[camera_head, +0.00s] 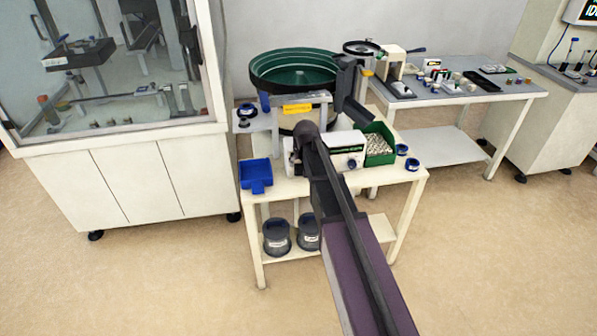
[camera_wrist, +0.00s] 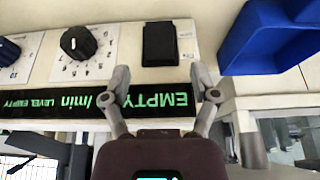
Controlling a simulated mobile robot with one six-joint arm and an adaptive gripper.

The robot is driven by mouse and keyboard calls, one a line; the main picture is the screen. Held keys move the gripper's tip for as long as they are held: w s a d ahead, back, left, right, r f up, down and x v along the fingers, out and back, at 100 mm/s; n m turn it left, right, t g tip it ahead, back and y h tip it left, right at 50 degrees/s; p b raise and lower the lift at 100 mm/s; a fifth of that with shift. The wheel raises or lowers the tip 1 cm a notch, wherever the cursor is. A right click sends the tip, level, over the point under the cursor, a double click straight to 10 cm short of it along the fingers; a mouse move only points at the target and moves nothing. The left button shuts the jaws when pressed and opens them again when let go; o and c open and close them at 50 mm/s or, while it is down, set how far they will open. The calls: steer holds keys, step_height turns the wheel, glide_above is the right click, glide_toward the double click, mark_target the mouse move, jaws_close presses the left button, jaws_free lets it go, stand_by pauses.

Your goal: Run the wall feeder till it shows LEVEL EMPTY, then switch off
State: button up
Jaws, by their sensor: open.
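A feeder with a large green bowl (camera_head: 295,72) stands on a cream bench in the head view. Its bowl looks empty. A white control box (camera_head: 347,140) is partly hidden by my arm. In the wrist view, upside down, a control panel carries a black rocker switch (camera_wrist: 160,44), a black dial knob (camera_wrist: 78,42) and another knob at the left edge. A dark display strip (camera_wrist: 60,110) shows green text, EMPTY /min, and smaller LEVEL EMPTY. My gripper (camera_wrist: 160,80) is open and empty, its fingertips in front of the panel, either side of the switch's lower edge.
A blue tray (camera_head: 256,177) sits at the bench's left front; a blue bin (camera_wrist: 268,38) shows beside the panel. A green bin of metal parts (camera_head: 379,145) stands right of the control box. A glass-fronted cabinet (camera_head: 120,90) is left; the floor in front is clear.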

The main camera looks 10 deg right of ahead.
mark_target(300, 168)
steer(key=shift+b+x, duration=1.15)
steer(key=shift+x, duration=0.4)
jaws_close()
